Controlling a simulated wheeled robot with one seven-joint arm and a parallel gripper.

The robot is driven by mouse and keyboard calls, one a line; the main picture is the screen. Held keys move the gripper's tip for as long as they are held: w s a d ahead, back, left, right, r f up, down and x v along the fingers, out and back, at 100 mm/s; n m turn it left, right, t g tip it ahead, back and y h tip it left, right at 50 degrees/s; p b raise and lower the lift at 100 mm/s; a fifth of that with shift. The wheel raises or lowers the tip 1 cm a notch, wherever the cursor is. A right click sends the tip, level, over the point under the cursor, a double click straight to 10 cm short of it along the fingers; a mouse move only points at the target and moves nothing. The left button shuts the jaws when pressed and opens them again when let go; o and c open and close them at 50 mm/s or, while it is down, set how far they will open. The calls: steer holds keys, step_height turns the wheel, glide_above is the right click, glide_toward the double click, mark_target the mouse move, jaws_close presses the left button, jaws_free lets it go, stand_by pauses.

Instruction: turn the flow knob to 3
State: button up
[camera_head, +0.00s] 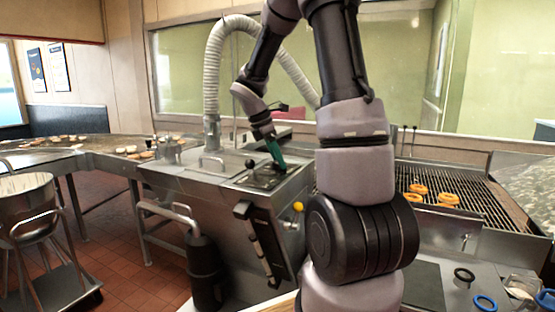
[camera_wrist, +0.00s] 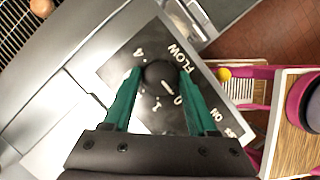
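The round dark flow knob (camera_wrist: 158,73) sits on a black panel (camera_wrist: 150,118) marked FLOW, with 4, 1 and 0 readable around it. Its white pointer line appears to aim near the 0. Other numbers are hidden, probably behind the left finger. My gripper (camera_wrist: 160,74) has one green finger on each side of the knob, with a small gap seeming to show at the tips. I cannot tell whether either finger touches it. In the head view my gripper (camera_head: 276,158) points down at the panel (camera_head: 260,183) on the metal machine; the knob is not distinguishable there.
A black ball-topped lever (camera_head: 250,163) stands just left of my gripper. A yellow ball knob (camera_head: 298,206) is on the machine's side. A white ribbed hose (camera_head: 212,75) arches behind. A grill rack with several doughnuts (camera_head: 447,198) lies to the right.

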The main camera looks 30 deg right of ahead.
steer(key=shift+m, duration=0.4)
steer(key=m+g, duration=0.1)
steer(key=m, duration=0.1)
steer(key=m+g+y, duration=0.1)
steer(key=m, duration=0.2)
steer(key=shift+w+m, duration=0.2)
steer(key=shift+m, duration=0.1)
steer(key=m+g+y, duration=0.1)
steer(key=m, duration=0.2)
steer(key=shift+d+m, duration=0.15)
steer(key=shift+m, duration=0.25)
steer(key=m, duration=0.1)
steer(key=m+y, duration=0.1)
steer(key=m, duration=0.1)
steer(key=shift+w+m+g+y, duration=0.1)
steer(key=shift+m+g+y, duration=0.2)
steer(key=m, duration=0.2)
steer(key=m+y, duration=0.1)
steer(key=m, duration=0.1)
steer(key=m+y, duration=0.1)
steer(key=m, duration=0.1)
steer(key=shift+d, duration=0.25)
steer(key=m+y, duration=0.1)
steer(key=m, duration=0.2)
steer(key=m+t+y, duration=0.1)
steer(key=m, duration=0.2)
steer(key=shift+d+m, duration=0.15)
steer(key=shift+m, duration=0.25)
